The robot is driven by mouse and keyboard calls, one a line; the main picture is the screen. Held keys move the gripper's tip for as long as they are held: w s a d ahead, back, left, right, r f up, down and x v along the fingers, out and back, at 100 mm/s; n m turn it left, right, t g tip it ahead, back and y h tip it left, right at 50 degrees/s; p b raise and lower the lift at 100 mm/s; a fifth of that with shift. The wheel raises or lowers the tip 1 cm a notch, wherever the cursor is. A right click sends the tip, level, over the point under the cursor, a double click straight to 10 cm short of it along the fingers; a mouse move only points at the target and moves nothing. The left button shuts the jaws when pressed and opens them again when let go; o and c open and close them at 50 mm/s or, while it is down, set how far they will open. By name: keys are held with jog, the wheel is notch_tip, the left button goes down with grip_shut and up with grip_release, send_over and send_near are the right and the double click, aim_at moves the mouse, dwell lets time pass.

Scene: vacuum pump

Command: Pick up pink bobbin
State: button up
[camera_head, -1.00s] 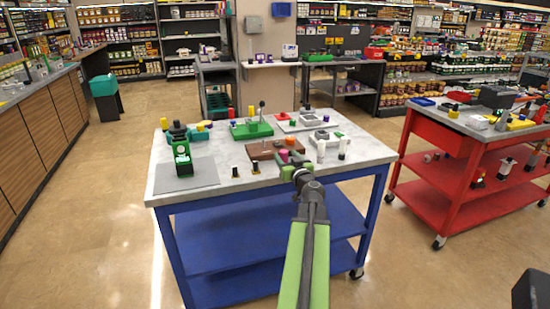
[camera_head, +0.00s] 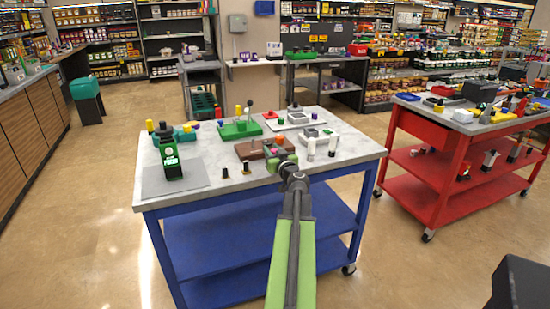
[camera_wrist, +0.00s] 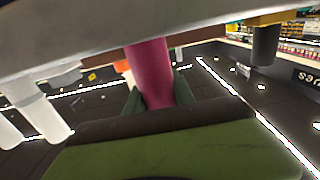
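The pink bobbin shows in the wrist view as an upright magenta cylinder (camera_wrist: 150,75), directly in front of my gripper (camera_wrist: 158,92). One finger is on each side of it, very close; I cannot tell whether both fingers touch it. In the head view my gripper (camera_head: 285,160) is at the near side of the brown block (camera_head: 250,150) on the blue workbench's pale top. The gripper hides most of the bobbin there.
A grey mat (camera_head: 175,178) carries a green-and-black device (camera_head: 170,155) at left. White cylinders (camera_head: 311,148) stand just right of my gripper, and small black pieces (camera_head: 246,168) to its left. A green fixture (camera_head: 240,130) is behind. A red cart (camera_head: 455,150) stands right.

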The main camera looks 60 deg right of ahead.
jog(key=shift+w, duration=0.1)
grip_shut()
jog(key=shift+r+p, duration=0.4)
jog(key=shift+p, duration=0.05)
jog(key=s+d+r+p, duration=0.5)
jog(key=s+r+p, duration=0.5)
jog(key=shift+s+d, duration=0.15)
jog(key=shift+s, duration=0.05)
